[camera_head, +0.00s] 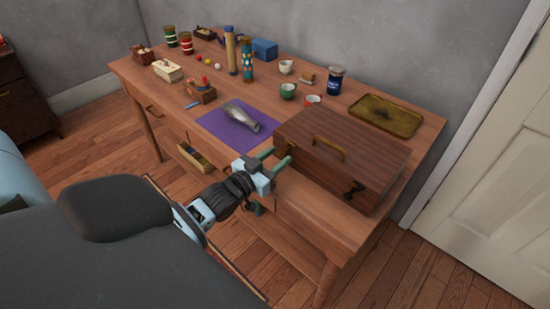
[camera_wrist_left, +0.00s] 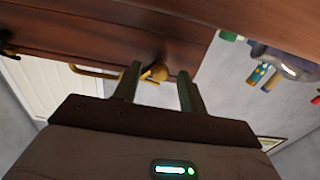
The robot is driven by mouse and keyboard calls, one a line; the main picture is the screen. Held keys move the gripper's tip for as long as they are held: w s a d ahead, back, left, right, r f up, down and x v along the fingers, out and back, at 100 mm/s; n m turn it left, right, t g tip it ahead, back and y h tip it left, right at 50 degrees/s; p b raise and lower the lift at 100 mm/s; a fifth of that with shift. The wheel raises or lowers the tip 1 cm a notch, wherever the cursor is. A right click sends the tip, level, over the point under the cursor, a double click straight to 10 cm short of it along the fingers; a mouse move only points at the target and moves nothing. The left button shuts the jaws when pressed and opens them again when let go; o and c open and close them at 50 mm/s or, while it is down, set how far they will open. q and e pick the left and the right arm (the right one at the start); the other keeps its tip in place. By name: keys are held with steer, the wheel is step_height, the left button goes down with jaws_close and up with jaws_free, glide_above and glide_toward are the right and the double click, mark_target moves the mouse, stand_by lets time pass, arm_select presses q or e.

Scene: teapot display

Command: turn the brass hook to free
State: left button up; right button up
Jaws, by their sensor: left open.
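A brown wooden box (camera_head: 335,172) with a lid stands closed at the front right of the table. A brass hook (camera_wrist_left: 157,73) shows at the box in the left wrist view, between my left gripper's fingers. In the head view, the hook is mostly hidden by the gripper. My left gripper (camera_head: 277,158) is open at the left end of the box's front. In the left wrist view, its two fingers (camera_wrist_left: 158,78) stand apart on either side of the hook; I cannot tell whether they touch it. My right gripper is not in view.
The box has a brass handle (camera_head: 328,148) and a dark latch (camera_head: 354,190) on its right. A purple cloth (camera_head: 225,130) with a grey object (camera_head: 241,115) lies left of it. Cups, jars and a brass tray (camera_head: 385,115) stand behind. An open drawer (camera_head: 195,158) is below.

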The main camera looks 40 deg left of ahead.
arm_select(q)
jaws_close()
